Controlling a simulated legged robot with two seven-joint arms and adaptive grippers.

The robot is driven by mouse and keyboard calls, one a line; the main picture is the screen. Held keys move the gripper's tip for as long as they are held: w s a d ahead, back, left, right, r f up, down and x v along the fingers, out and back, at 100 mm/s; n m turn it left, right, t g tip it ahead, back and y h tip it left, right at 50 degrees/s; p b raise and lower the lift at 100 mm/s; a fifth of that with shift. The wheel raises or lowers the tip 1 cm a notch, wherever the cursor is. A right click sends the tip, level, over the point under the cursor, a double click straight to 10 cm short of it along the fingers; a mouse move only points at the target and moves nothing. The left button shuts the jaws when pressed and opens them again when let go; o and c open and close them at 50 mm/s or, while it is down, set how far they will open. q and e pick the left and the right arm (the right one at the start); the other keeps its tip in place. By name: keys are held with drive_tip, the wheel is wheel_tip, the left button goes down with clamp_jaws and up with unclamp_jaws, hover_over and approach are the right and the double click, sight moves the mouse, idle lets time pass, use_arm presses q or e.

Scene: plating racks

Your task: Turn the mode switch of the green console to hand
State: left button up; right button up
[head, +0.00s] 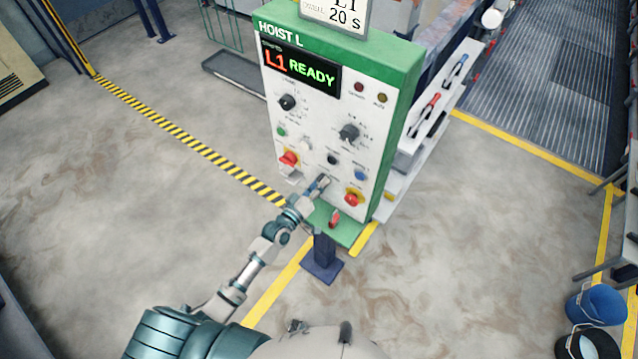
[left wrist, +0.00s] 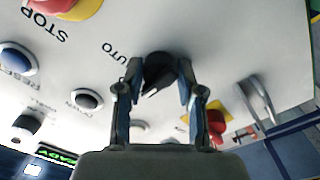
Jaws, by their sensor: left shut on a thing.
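The green console (head: 405,70) with a white front panel stands upright at centre in the head view; its display reads L1 READY. My left gripper (head: 320,184) is at the lower part of this panel. In the left wrist view the left gripper (left wrist: 157,85) is shut on a black knob (left wrist: 159,68), the mode switch, with one finger on each side. The word AUTO is printed beside the knob, at its upper left. The knob's other label is not visible, and the fingers partly cover the knob. My right gripper is in neither view.
Close to the knob are a red stop button on yellow (left wrist: 85,8), a blue reset button (left wrist: 18,60), a black down button (left wrist: 87,100) and a red knob on yellow (left wrist: 216,122). Floor to the left is clear.

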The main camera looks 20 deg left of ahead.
use_arm(q)
drive_tip(key=shift+o, duration=0.3)
drive_tip(key=shift+w+r+n, duration=0.1)
drive_tip(key=shift+r+n, duration=0.15)
drive_tip(key=shift+n, duration=1.05)
drive_tip(key=o, duration=1.1)
drive_tip(key=shift+a, duration=0.1)
drive_tip(key=shift+c, duration=0.2)
drive_tip(key=shift+a+f, duration=0.1)
drive_tip(key=shift+f, duration=0.05)
drive_tip(key=v, duration=1.2)
drive_tip(key=shift+f, duration=0.1)
